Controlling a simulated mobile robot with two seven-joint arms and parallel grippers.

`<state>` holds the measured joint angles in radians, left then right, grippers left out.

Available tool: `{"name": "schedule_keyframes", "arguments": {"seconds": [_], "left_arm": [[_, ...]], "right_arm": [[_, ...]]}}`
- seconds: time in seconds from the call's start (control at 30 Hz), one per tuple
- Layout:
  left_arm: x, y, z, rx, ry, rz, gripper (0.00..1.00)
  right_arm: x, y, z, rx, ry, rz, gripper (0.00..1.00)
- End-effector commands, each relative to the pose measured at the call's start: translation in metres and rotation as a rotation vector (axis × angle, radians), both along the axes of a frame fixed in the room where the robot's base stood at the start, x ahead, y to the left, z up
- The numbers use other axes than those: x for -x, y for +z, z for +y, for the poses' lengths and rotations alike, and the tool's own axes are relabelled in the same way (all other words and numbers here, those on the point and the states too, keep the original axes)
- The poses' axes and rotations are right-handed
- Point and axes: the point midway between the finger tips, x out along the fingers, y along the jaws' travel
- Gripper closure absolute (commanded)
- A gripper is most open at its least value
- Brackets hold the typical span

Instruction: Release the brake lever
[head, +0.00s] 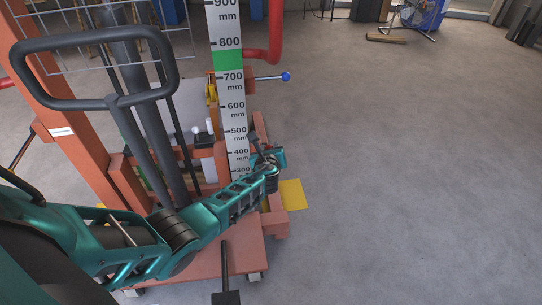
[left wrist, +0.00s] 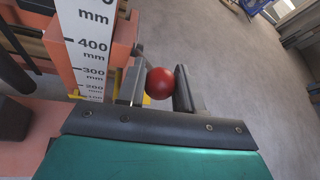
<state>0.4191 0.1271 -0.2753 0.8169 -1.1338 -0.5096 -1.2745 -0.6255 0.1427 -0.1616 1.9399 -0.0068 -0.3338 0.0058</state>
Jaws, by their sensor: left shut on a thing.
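A red ball knob (left wrist: 160,84) sits between the two dark fingers of my left gripper in the left wrist view. My left gripper (head: 262,151) is at the lower right of the orange lifting frame in the head view, beside the low end of the height scale (head: 230,110), and is shut on the red knob. In the head view the arm and fingers hide the knob. My right gripper is in neither view.
A lever with a blue knob (head: 286,77) sticks out right of the scale, above my gripper. A black loop handle (head: 92,104) stands at the left. A black pedal (head: 226,298) is at the bottom. The grey floor (head: 420,170) on the right is clear.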

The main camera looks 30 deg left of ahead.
Motion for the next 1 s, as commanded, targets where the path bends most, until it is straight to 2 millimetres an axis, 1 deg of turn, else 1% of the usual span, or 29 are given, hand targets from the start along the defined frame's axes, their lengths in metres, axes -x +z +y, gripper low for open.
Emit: {"name": "schedule_keyframes", "arguments": {"seconds": [0.03, 0.3, 0.53, 0.97, 1.0], "left_arm": [[-0.008, 0.014, 0.006, -0.008, 0.002, -0.012, 1.0], [-0.024, 0.03, 0.018, -0.007, 0.002, -0.011, 1.0], [-0.03, 0.035, 0.023, -0.007, 0.002, -0.011, 1.0], [-0.032, 0.036, 0.025, -0.007, 0.003, -0.012, 1.0], [-0.032, 0.036, 0.025, -0.007, 0.003, -0.012, 0.64]], "right_arm": [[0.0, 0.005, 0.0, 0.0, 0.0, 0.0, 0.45], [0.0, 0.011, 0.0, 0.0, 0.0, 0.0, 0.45], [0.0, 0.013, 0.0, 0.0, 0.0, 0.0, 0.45], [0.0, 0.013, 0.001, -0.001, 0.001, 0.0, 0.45], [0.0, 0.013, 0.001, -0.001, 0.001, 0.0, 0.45]]}}
